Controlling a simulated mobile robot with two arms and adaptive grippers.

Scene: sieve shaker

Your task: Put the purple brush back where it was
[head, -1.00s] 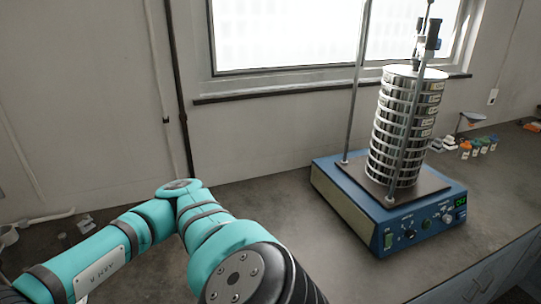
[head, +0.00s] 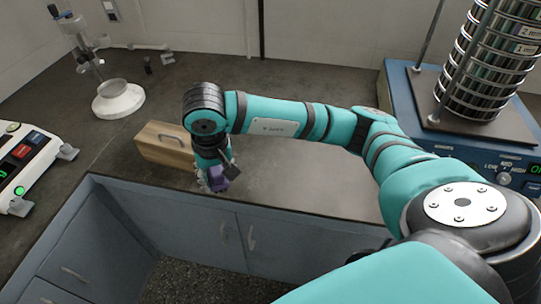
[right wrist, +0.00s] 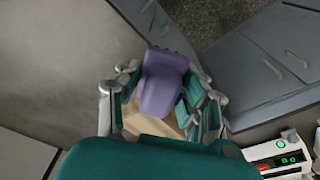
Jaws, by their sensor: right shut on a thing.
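The purple brush (head: 217,178) is in my right gripper (head: 213,182), above the bench's front edge in the head view. In the right wrist view the brush (right wrist: 163,82) sits between the two fingers of the right gripper (right wrist: 165,92), which are closed on it from both sides. Part of the brush is hidden by the fingers. A wooden box (head: 163,146) with a handle stands on the bench just left of the gripper. A light wooden surface (right wrist: 150,123) shows behind the brush in the right wrist view. My left gripper is not in view.
The blue sieve shaker (head: 400,92) with its sieve stack (head: 487,65) stands at the right. A white stand (head: 118,100) is at the back left, and a white device with a green light (head: 25,160) at the left. Grey cabinets (head: 200,232) lie below the bench edge.

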